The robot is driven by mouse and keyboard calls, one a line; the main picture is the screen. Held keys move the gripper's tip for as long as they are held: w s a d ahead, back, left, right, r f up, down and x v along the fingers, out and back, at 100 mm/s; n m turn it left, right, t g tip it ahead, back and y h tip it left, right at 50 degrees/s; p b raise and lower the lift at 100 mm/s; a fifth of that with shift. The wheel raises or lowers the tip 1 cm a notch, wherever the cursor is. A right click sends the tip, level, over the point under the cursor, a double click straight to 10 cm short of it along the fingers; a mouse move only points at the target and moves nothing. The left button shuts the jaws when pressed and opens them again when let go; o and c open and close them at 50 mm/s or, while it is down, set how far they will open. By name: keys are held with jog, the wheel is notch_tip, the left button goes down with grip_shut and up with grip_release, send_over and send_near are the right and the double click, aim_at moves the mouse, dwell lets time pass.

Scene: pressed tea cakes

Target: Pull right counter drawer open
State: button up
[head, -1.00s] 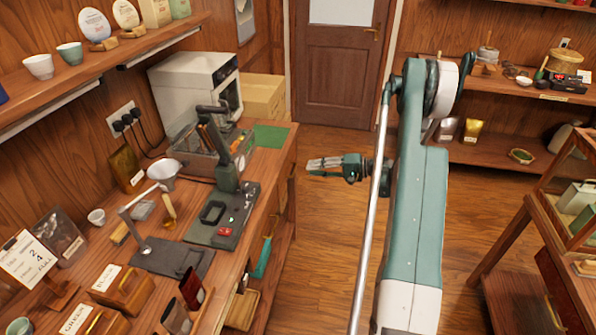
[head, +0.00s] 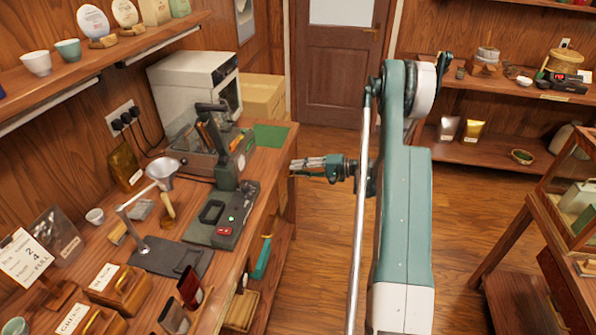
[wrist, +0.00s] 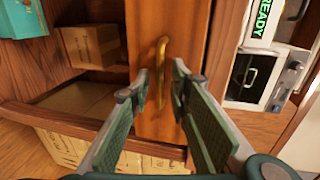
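The right counter drawer shows in the wrist view as a wooden front (wrist: 142,28) with a curved brass handle (wrist: 161,58). My gripper (wrist: 160,76) is open, with one finger on each side of the handle; I cannot tell whether either finger touches it. In the head view my gripper (head: 294,167) is at the front edge of the counter (head: 272,165), near its far end. The drawer looks closed, and its handle is hidden or too small to make out in the head view.
Under the counter, the wrist view shows an open shelf with a cardboard box (wrist: 90,46) and a teal item (wrist: 22,18). A white oven (head: 197,85) and a green mat (head: 271,135) are on the counter. The floor (head: 325,235) beside it is clear.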

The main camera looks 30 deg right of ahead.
grip_shut()
jog(key=f+b+v, duration=0.1)
jog(key=f+v, duration=0.2)
jog(key=v, duration=1.1)
jog(key=s+d+f+b+v, duration=0.1)
jog(key=f+v, duration=0.2)
jog(key=v, duration=1.1)
jog(key=shift+b, duration=0.4)
jog(key=shift+s, duration=0.1)
grip_release()
